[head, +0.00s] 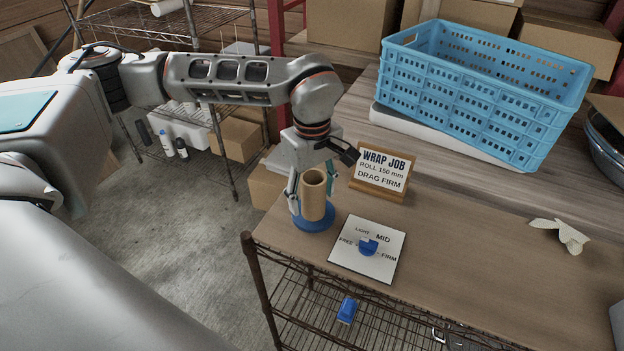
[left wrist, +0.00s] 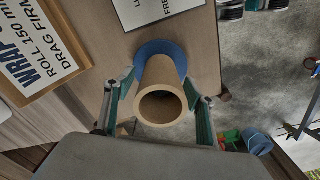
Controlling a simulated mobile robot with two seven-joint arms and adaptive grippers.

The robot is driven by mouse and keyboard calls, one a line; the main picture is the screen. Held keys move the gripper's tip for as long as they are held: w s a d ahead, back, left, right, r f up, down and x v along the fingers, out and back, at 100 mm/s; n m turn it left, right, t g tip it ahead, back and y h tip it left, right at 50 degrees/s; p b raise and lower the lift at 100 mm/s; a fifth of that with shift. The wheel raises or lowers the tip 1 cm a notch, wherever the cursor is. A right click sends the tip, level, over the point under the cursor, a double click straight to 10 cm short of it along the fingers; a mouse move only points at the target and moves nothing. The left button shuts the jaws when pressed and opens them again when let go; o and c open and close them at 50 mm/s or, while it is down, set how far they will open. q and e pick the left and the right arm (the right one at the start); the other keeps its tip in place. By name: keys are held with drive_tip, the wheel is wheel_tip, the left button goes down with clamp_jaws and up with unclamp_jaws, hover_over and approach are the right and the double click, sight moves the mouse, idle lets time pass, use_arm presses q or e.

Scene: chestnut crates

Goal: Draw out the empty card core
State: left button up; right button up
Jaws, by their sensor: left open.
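The empty card core (head: 314,194) is a brown cardboard tube standing upright on a round blue base (head: 313,220) near the table's left edge. In the left wrist view the hollow core (left wrist: 161,104) shows end-on, with the blue base (left wrist: 160,48) behind it. My left gripper (head: 309,200) is above and around the core, one finger on each side. In the left wrist view the open left gripper (left wrist: 158,108) has gaps between its fingers and the core. My right gripper is not in view.
A WRAP JOB sign (head: 382,173) stands just behind the core. A drag card (head: 345,262) with a blue knob (head: 368,246) lies in front. A blue crate (head: 470,95) stands at the back. Crumpled pale material (head: 562,236) lies right. The table's middle is clear.

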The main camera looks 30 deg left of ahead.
use_arm(q)
drive_tip(key=shift+f, duration=0.95)
clamp_jaws()
drive_tip(key=shift+r+p, duration=0.55)
drive_tip(key=shift+r, duration=0.05)
